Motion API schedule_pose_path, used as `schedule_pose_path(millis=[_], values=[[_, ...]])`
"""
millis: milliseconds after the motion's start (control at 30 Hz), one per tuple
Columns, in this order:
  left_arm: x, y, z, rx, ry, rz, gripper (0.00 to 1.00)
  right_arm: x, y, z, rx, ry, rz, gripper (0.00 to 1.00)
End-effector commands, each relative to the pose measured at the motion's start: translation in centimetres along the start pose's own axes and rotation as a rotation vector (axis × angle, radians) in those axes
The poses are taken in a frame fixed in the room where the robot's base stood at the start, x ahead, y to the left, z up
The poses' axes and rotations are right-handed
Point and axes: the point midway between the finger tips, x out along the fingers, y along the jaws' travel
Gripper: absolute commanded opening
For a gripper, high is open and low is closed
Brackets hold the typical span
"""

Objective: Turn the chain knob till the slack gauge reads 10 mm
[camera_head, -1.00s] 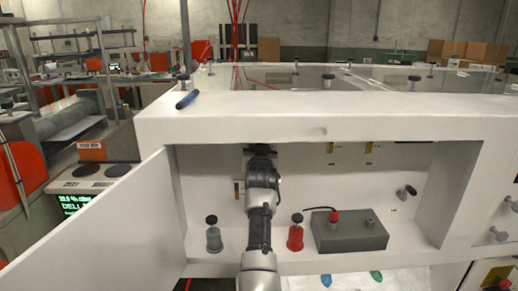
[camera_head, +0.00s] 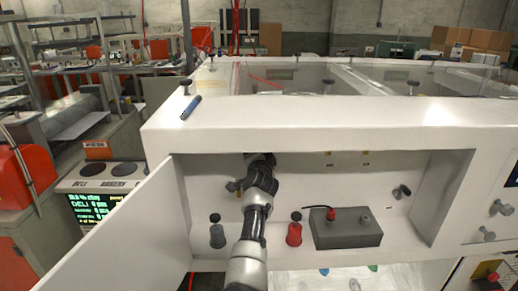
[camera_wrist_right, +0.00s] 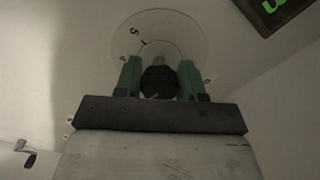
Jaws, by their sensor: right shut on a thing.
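My right arm reaches into the open white cabinet bay in the head view. In the right wrist view its gripper (camera_wrist_right: 160,75) has green fingers closed on both sides of a dark round knob (camera_wrist_right: 160,84). The knob sits in front of a pale round dial plate (camera_wrist_right: 190,28) with small dark marks. A dark display (camera_wrist_right: 272,8) with a partly cut-off green character shows at the top right, and its reading cannot be told. In the head view my own arm hides the knob and gripper. My left gripper is not in view.
The open door (camera_head: 120,225) stands left of the bay. A grey bottle-like part (camera_head: 217,235), a red one (camera_head: 294,232) and a grey box (camera_head: 345,230) stand on the bay floor. A handle (camera_head: 401,191) is at right.

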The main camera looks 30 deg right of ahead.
Motion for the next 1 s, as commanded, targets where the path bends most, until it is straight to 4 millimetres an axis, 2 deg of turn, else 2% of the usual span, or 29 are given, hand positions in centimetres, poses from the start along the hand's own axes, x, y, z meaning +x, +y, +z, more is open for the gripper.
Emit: schedule_pose_path(millis=[100,500,1000], values=[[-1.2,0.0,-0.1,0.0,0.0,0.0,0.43,0.0,-0.3,-0.1,0.109,-0.002,0.002,0.16],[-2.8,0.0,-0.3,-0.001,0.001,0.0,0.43,0.0,-0.2,-0.1,0.396,-0.001,0.002,0.16],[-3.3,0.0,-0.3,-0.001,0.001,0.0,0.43,0.0,-0.1,0.0,0.506,-0.001,0.001,0.16]])
